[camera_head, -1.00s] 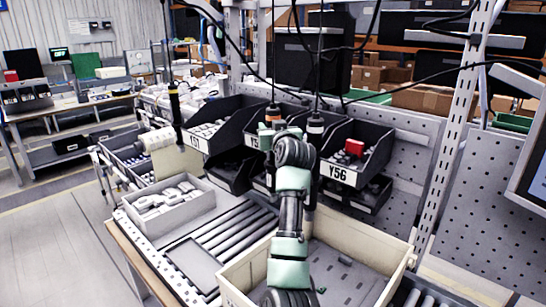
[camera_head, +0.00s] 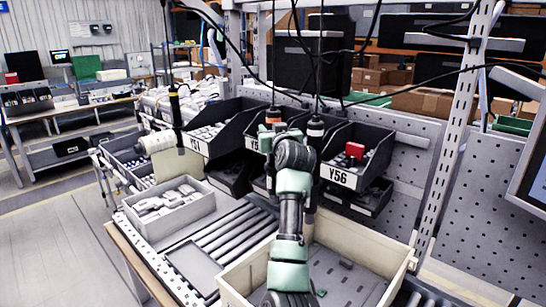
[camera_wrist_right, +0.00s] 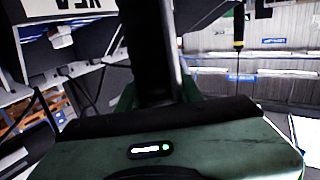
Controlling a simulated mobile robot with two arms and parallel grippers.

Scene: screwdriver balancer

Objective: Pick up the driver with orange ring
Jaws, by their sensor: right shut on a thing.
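The driver with the orange ring (camera_head: 273,115) hangs from a cable in front of the dark bins in the head view. My right gripper (camera_head: 266,139) is at its body, just below the ring. My wrist hides most of the grip and the driver's lower part. In the right wrist view the driver's dark body (camera_wrist_right: 150,50) stands between the green fingers of my right gripper (camera_wrist_right: 158,93), which are shut on it. My left gripper is in neither view.
Another hanging driver (camera_head: 315,127) is close on the right, and a yellow-ringed one (camera_head: 174,100) hangs farther left. Labelled dark bins (camera_head: 340,176) stand behind. A beige crate (camera_head: 400,272) and a grey parts tray (camera_head: 180,222) are below, with rollers between.

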